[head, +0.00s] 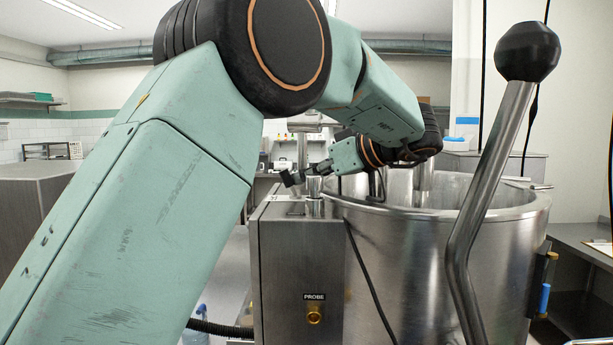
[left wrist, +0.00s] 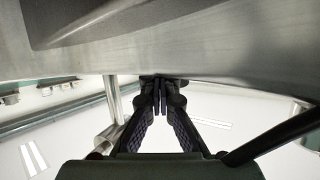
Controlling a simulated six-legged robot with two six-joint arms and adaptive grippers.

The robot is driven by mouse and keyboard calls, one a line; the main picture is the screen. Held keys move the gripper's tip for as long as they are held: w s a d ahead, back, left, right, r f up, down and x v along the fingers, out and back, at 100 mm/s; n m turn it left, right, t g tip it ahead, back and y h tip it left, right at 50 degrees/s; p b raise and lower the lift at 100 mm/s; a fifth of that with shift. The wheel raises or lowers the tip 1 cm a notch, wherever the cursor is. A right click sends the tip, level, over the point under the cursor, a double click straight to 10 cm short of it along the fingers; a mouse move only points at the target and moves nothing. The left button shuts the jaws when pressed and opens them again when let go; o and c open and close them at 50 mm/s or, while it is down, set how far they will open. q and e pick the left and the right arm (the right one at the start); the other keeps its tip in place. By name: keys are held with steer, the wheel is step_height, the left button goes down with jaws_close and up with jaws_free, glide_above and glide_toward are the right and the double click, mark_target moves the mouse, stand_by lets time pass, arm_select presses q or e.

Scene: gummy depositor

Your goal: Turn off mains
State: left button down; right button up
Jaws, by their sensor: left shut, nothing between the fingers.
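My left arm comes in from the left and reaches over the steel box (head: 300,255) on the side of the large steel kettle (head: 400,265). My left gripper (head: 291,180) is small and dark there, just above the box top, beside a short metal cylinder (head: 314,187). In the left wrist view the left gripper (left wrist: 160,97) has its fingers together and empty, close to a broad steel surface (left wrist: 200,40). I cannot tell whether they touch it. I cannot make out a mains switch in either view; the arm hides part of the scene. My right gripper is not in view.
A steel lever with a black knob (head: 527,52) rises in front of the kettle at right. The box front has a brass socket (head: 314,315) labelled PROBE. A black cable (head: 368,275) hangs across the kettle. Steel counters stand left and right.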

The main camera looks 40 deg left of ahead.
arm_select(q)
steer(key=c, duration=1.5)
jaws_free()
steer(key=shift+s+d+r, duration=0.1)
steer(key=shift+s+r, duration=0.05)
steer(key=shift+s, duration=0.05)
steer(key=s+d+r, duration=0.2)
steer(key=d+r, duration=0.2)
steer(key=r, duration=0.3)
steer(key=shift+s+d+r, duration=0.15)
steer(key=shift+r, duration=0.1)
step_height(320, 180, up, 10)
steer(key=shift+s, duration=0.1)
stand_by(0.4)
